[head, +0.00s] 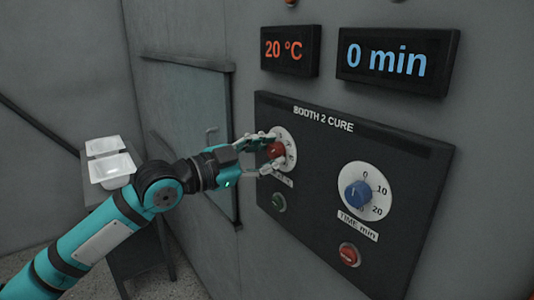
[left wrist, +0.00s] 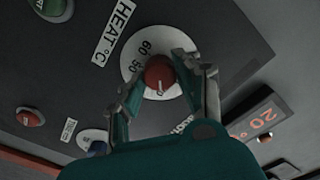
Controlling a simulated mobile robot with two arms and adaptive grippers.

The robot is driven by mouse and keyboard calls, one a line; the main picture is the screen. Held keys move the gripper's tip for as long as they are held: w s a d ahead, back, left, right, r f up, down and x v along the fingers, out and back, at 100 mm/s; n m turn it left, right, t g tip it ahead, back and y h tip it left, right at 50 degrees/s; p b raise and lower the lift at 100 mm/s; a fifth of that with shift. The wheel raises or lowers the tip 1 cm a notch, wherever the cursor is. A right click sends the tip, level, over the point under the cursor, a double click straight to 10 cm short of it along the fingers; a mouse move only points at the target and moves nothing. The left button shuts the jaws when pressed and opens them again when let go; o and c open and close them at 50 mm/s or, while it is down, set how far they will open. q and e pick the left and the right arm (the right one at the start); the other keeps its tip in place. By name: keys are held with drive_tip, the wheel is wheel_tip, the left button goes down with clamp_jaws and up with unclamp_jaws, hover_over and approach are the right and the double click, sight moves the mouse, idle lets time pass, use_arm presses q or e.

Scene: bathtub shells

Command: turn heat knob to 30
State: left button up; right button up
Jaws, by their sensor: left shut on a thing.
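The red heat knob (head: 277,150) sits on a white dial (head: 287,140) at the left of the black control panel (head: 320,190). My left gripper (head: 268,154) is shut on the knob, its fingers on either side of it. In the left wrist view the heat knob (left wrist: 158,73) shows between both fingertips, beside the label "HEAT °C" (left wrist: 114,30). The marks 60 and 50 can be read on the dial; the rest is hidden or unclear. The temperature display (head: 289,50) reads 20 °C. My right gripper is not in view.
A blue time knob (head: 357,194) on its own dial is to the right. A green button (head: 279,203) and a red button (head: 349,254) sit below. The time display (head: 390,61) reads 0 min. White shells (head: 112,168) stand on a table at the left.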

use_arm(q)
drive_tip(key=o, duration=1.1)
drive_tip(key=shift+o, duration=0.2)
drive_tip(key=v, duration=1.2)
